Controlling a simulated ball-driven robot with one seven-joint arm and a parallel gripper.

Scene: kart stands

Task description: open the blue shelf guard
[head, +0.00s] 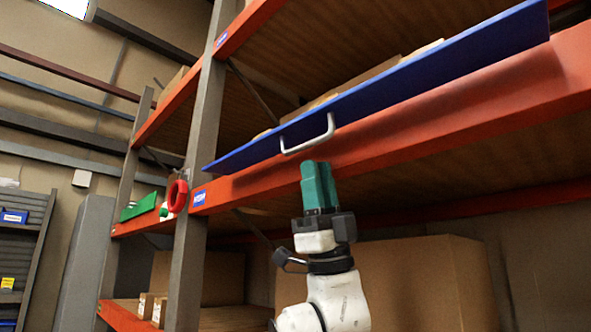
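The blue shelf guard (430,82) is a long flat panel running along the orange shelf beam at the upper right. It stands up along the shelf front, with the tops of cardboard boxes showing over its upper edge. A pale metal handle (307,143) is fixed on the guard towards its left end. My gripper (316,166) has teal fingers pointing up, with their tips just below the handle in the picture. I see no contact with the handle, but the depth between them is unclear. The fingers look close together from this side; their opening does not show clearly.
The orange beam (400,140) runs just under the guard and behind my gripper. A large cardboard box (410,285) sits on the lower level behind my arm.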

